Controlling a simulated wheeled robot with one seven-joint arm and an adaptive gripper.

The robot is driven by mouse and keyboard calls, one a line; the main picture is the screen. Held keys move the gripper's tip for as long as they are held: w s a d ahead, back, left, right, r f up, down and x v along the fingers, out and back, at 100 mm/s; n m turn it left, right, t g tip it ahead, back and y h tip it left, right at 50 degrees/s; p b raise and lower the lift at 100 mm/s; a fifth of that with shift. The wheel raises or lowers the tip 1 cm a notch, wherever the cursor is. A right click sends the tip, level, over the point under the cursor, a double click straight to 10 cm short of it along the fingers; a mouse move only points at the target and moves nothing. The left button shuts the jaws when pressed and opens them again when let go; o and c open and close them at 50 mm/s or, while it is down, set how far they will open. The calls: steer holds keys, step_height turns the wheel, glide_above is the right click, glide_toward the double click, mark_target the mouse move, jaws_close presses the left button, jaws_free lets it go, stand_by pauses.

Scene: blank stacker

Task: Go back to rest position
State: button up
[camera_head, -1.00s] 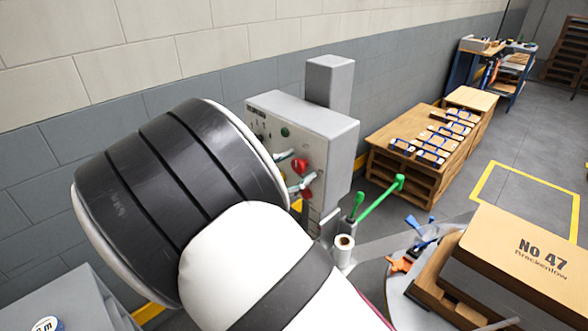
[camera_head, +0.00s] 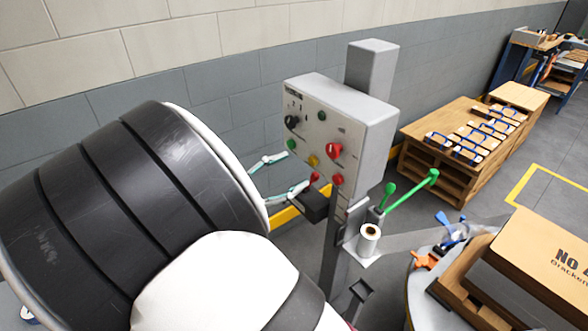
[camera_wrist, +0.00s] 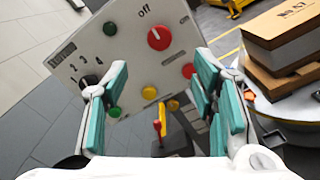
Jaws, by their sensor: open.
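My gripper (camera_head: 279,178) is open and empty in front of the grey control panel (camera_head: 319,108). In the wrist view its two teal-padded fingers (camera_wrist: 160,105) stand wide apart, with the panel (camera_wrist: 72,62) behind and between them. The panel carries a red rotary knob (camera_wrist: 159,38) beside the word "off", a black selector at left, and green, yellow and red buttons. A small red-tipped lever (camera_wrist: 157,128) on a dark box shows low between the fingers. My white and black arm covers the lower left of the head view.
A roll (camera_head: 369,238) and green-handled levers (camera_head: 410,192) are right of the panel post. A round table (camera_head: 416,290) holds a box marked "No" (camera_head: 560,250). A wooden pallet stack (camera_head: 432,184) with several blue-banded blocks stands behind. A brick wall is at left.

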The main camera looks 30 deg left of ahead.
stand_by(0.4)
steer(key=w+d+r+m+g+h, duration=0.1)
steer(key=w+d+r+m+g, duration=0.15)
steer(key=d, duration=0.45)
steer(key=w+d+r+m+g+h, duration=0.1)
steer(key=w+d+r+m+g, duration=0.15)
steer(key=d, duration=0.35)
steer(key=w+d+r+m+g+h, duration=0.1)
steer(key=d+m+g, duration=0.2)
steer(key=d, duration=0.4)
steer(key=s+d+r+m+g+y, duration=0.1)
steer(key=s+d+r+m+g, duration=0.15)
steer(key=d, duration=0.45)
steer(key=s+d+r+m+g+y, duration=0.1)
steer(key=d+r+m+g+y, duration=0.15)
steer(key=d, duration=0.55)
steer(key=s+d+r+m+t+y, duration=0.1)
steer(key=s+d+m+y, duration=0.2)
steer(key=s+d+m, duration=0.2)
steer(key=s+d+r+m+t+y, duration=0.1)
steer(key=s+d+r+m+y, duration=0.1)
steer(key=s+d+m, duration=0.4)
steer(key=s+m+y, duration=0.1)
steer(key=s, duration=0.4)
steer(key=shift+s+r, duration=0.2)
steer(key=shift+r, duration=0.1)
steer(key=shift+a, duration=0.1)
